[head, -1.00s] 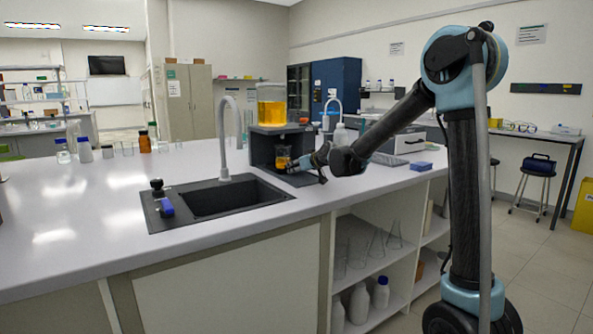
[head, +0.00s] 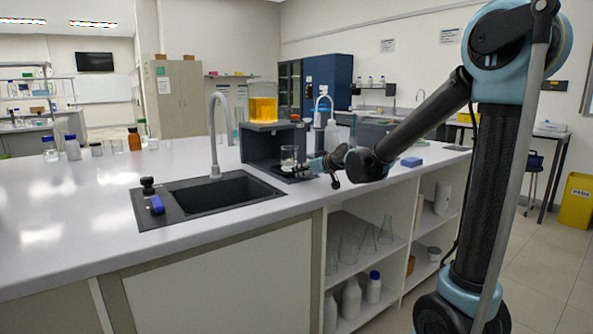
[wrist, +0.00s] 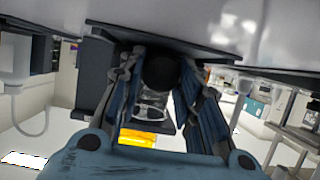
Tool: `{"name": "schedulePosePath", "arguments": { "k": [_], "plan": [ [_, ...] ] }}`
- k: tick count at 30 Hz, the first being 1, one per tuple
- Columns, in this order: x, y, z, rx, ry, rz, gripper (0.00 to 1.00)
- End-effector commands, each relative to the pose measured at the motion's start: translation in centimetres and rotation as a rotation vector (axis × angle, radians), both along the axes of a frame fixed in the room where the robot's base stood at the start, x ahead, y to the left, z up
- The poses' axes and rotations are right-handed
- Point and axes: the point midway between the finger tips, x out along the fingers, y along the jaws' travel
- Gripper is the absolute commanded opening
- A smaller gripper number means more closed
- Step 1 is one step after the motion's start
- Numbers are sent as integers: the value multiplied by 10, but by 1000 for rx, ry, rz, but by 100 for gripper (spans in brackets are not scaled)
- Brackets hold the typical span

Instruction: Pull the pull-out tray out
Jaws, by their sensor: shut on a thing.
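The membrane rig (head: 258,147) is a dark block on the bench, with a clear tank of yellow liquid (head: 263,110) on top. Its pull-out tray (head: 292,175) shows low at the front, sticking out of the bay, with a small clear beaker (head: 289,155) on it. My gripper (head: 314,168) is at the tray's front edge. In the wrist view, which is upside down, my gripper's fingers (wrist: 160,85) flank a round black knob (wrist: 160,70) and are shut on it. The beaker (wrist: 152,102) shows just beyond the knob. The exact finger contact is partly hidden.
A black sink (head: 215,190) with a grey tap (head: 216,135) is left of the rig. Open shelves with glassware (head: 350,250) are under the bench.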

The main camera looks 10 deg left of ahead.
Motion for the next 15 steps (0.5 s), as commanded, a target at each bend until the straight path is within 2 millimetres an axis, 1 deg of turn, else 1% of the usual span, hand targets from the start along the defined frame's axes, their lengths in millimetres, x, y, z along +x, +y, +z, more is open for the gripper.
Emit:
{"name": "schedulePosePath", "arguments": {
  "k": [1,6,10,15],
  "plan": [
    [-3,-9,0,0,-3,-6,0],
    [-16,-25,1,0,-3,-7,0],
    [-22,-31,1,0,-3,-6,0],
    [-24,-34,1,-1,-4,-6,0]
  ]
}}
